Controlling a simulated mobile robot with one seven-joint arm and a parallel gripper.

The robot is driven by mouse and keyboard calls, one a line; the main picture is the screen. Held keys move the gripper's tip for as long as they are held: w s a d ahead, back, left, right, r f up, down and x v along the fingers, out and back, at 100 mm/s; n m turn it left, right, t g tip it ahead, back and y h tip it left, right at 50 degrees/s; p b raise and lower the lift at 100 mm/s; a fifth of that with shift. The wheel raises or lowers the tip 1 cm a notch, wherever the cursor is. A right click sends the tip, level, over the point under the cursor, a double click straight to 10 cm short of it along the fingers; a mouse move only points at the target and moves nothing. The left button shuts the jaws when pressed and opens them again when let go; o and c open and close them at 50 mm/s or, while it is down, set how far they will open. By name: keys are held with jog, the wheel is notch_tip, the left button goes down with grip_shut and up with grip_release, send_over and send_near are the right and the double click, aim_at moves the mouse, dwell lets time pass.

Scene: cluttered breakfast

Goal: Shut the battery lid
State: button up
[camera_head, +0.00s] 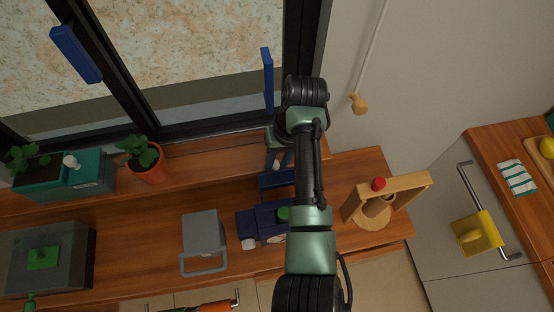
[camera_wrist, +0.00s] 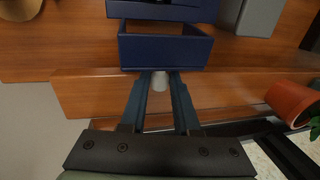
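A dark blue device (camera_head: 265,222) with a green knob and a white knob stands on the wooden counter, partly behind my arm. A blue open-frame part (camera_wrist: 165,47) lies in front of its body in the wrist view. It also shows as a blue bar (camera_head: 277,178) in the head view. I cannot tell for certain which part is the battery lid. My gripper (camera_wrist: 163,76) points at the frame's near wall, with a gap between its fingers. A pale rounded thing (camera_wrist: 178,82) shows at the fingertips; I cannot tell whether it is touched.
A grey box with a handle (camera_head: 203,240) stands left of the device. A wooden frame with a red knob (camera_head: 379,184) stands to the right. A potted plant (camera_head: 148,165) is at the back left. The window frame and its blue handle (camera_head: 267,78) are behind my arm.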

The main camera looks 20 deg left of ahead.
grip_shut()
dwell(0.9)
jog(key=shift+r, duration=0.1)
